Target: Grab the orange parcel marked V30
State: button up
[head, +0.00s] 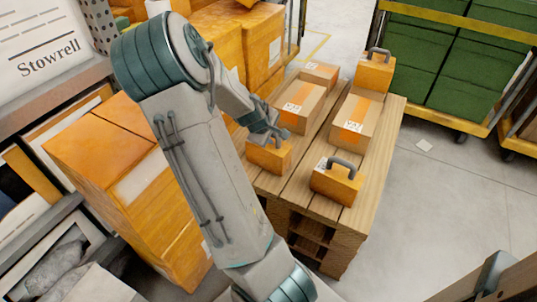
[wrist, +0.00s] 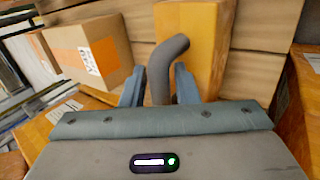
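An orange parcel with a grey handle (head: 268,157) stands at the near left of the wooden pallet stack, partly covered by my gripper (head: 265,137). In the wrist view my gripper (wrist: 160,85) has its two blue-grey fingers on either side of the grey handle (wrist: 160,72), with a small gap seeming to show. The orange parcel body (wrist: 196,40) is behind it. No marking shows on this parcel. Two more orange handled parcels stand on the pallet: one at the front (head: 336,185) with a small white label, one at the far end (head: 374,74). I cannot read V30 on any.
Cardboard boxes with orange patches stand close by on the pallet stack (head: 385,145): left (head: 300,105), right (head: 355,122) and back (head: 320,73). Large orange boxes (head: 130,185) crowd the left. Green crates on a yellow cart (head: 455,75) stand at the back right.

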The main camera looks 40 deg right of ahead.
grip_shut()
